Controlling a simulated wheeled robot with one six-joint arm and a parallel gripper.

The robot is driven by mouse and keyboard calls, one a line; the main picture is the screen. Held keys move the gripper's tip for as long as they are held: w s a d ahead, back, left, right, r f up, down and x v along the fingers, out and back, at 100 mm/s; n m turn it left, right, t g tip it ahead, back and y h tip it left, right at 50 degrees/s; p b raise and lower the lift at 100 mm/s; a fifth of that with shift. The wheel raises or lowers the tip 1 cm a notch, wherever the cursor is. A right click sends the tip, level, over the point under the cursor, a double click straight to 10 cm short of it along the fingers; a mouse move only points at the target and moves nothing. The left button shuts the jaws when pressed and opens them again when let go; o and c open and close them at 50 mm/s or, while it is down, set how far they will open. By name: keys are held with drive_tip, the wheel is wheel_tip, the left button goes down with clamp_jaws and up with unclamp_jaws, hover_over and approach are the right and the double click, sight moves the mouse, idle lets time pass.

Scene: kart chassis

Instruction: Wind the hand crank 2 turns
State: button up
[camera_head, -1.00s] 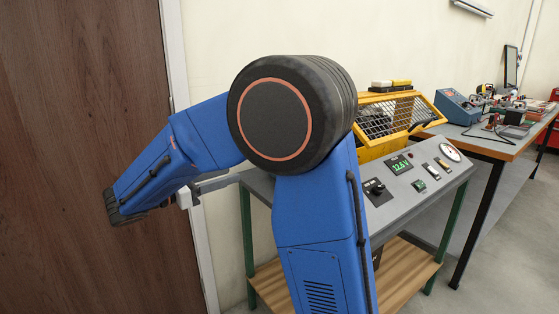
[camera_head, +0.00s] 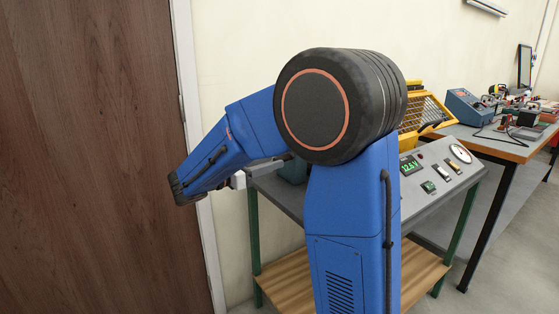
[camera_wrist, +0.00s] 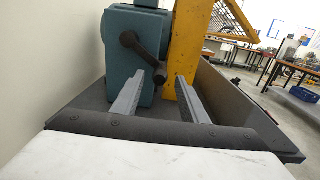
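The hand crank (camera_wrist: 145,52) is a dark arm on the face of a teal box (camera_wrist: 120,72) in the wrist view. It slants down to the right and ends in a rounded handle. My gripper (camera_wrist: 160,80) is open, with its two grey fingers pointing at the crank. The handle end shows between the fingertips in the picture; I cannot tell whether they touch it. In the head view only a sliver of the teal box (camera_head: 294,171) shows beside my blue arm, which hides the crank.
The box stands on a grey bench (camera_head: 430,198) with a control panel reading about 12.6 V (camera_head: 411,165). A yellow mesh guard (camera_head: 425,112) stands close to the right of the box. A brown door (camera_head: 90,150) is at left, and a workbench (camera_head: 500,148) with tools at right.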

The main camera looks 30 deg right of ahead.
drive_tip(key=shift+w+d, duration=0.2)
drive_tip(key=shift+d, duration=2)
drive_tip(key=shift+c, duration=0.4)
clamp_jaws()
